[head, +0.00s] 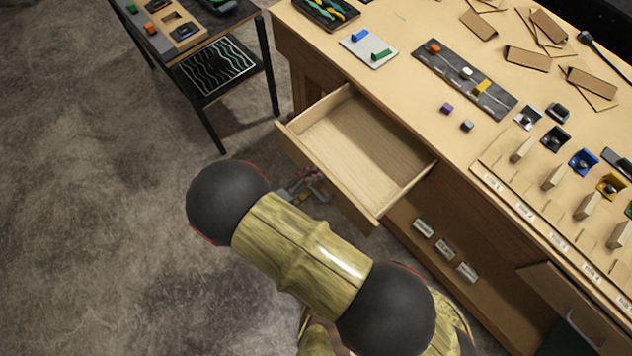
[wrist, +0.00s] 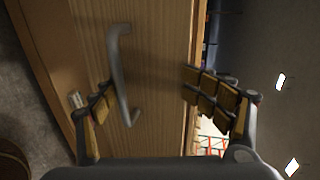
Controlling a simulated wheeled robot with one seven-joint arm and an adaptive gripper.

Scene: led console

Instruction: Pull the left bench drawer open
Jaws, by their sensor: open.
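The left bench drawer (head: 352,148) is pulled well out from the bench in the head view, and its pale wooden inside is empty. In the wrist view its wooden front (wrist: 160,45) fills much of the picture, with a grey bar handle (wrist: 122,75) on it. My gripper (wrist: 158,100) is open in front of this face. The handle lies between the two fingers, closer to the left one; I cannot tell whether they touch. In the head view my gripper (head: 303,186) shows only partly, beside the drawer front and behind my arm.
The wooden bench top (head: 395,85) carries small blocks, a dark strip tray (head: 465,79) and a row of coloured holders. Several labelled boxes (head: 445,249) sit on a shelf below. A dark side table (head: 210,50) stands at upper left. The floor to the left is clear.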

